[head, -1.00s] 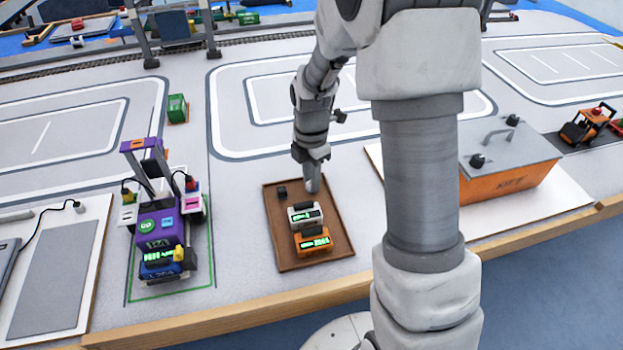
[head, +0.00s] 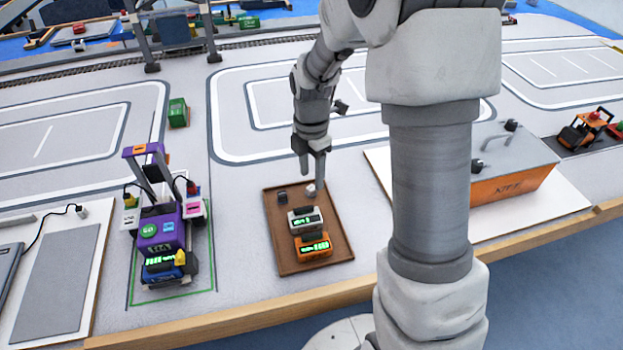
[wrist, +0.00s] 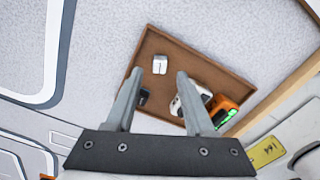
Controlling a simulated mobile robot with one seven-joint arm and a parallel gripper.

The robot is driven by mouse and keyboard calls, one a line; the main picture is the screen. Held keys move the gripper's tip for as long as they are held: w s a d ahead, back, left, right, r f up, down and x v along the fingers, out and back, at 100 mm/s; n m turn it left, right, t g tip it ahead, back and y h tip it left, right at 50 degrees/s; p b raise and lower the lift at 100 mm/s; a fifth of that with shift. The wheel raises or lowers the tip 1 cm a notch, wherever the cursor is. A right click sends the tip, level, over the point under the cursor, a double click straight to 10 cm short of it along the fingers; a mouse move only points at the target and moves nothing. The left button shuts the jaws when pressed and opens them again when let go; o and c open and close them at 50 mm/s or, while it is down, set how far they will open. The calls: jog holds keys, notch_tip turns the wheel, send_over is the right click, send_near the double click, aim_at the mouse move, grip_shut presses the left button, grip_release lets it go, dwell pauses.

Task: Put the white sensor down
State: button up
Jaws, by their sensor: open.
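The white sensor (head: 310,190) is a small pale block on the brown tray (head: 280,240), near the tray's far right corner. In the wrist view the white sensor (wrist: 160,64) lies on the tray floor, clear of the tray walls. My gripper (head: 312,178) is just above it in the head view. The gripper's two fingers (wrist: 160,74) are apart with nothing held between them, and the sensor shows between and just beyond their tips.
On the same tray are a dark block (head: 281,197), a white device (head: 304,219) and an orange device (head: 314,247) with green displays. A purple machine (head: 160,225) stands left of the tray. An orange box with grey lid (head: 510,185) stands right.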

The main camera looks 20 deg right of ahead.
aim_at(312, 188)
jog(key=s+r+m+t+p, duration=0.1)
jog(key=s+r+m, duration=0.4)
jog(key=r, duration=0.4)
jog(key=s+r+m+t+p, duration=0.15)
jog(key=s+r+m, duration=0.3)
jog(key=r, duration=0.55)
jog(key=s+r+m+t, duration=0.2)
jog(key=s+m+t, duration=0.1)
jog(key=s+m, duration=0.8)
jog(key=shift+r+m+b, duration=0.15)
jog(key=shift+m+b, duration=0.3)
jog(key=shift+m, duration=0.5)
jog(key=shift+r, duration=0.1)
notch_tip(312, 188, up, 11)
jog(key=p, duration=1.1)
